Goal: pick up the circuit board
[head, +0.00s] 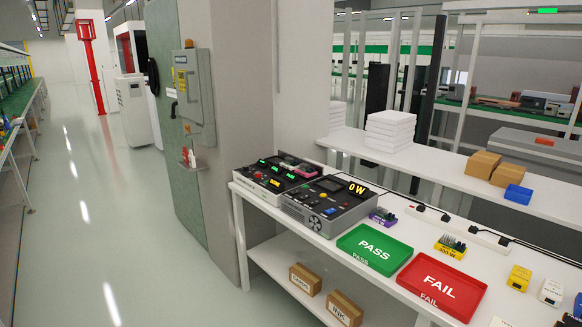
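No part is plainly marked as the circuit board, and the small parts are hard to make out. A small purple-based part with green pieces on top (383,217) lies on the white bench (345,259), just right of the grey test device (326,200) with a "0 W" display. A yellow-based part with green upright pieces (450,247), labelled "400 W", lies behind the red tray. A pink and dark part (299,166) rests on the back of the other device (277,177). My gripper is not in view.
A green PASS tray (375,249) and a red FAIL tray (441,286) lie on the bench. Yellow and white blocks (519,278) stand at right. A raised shelf holds white stacks (389,131) and brown boxes (482,163). The floor (120,210) at left is clear.

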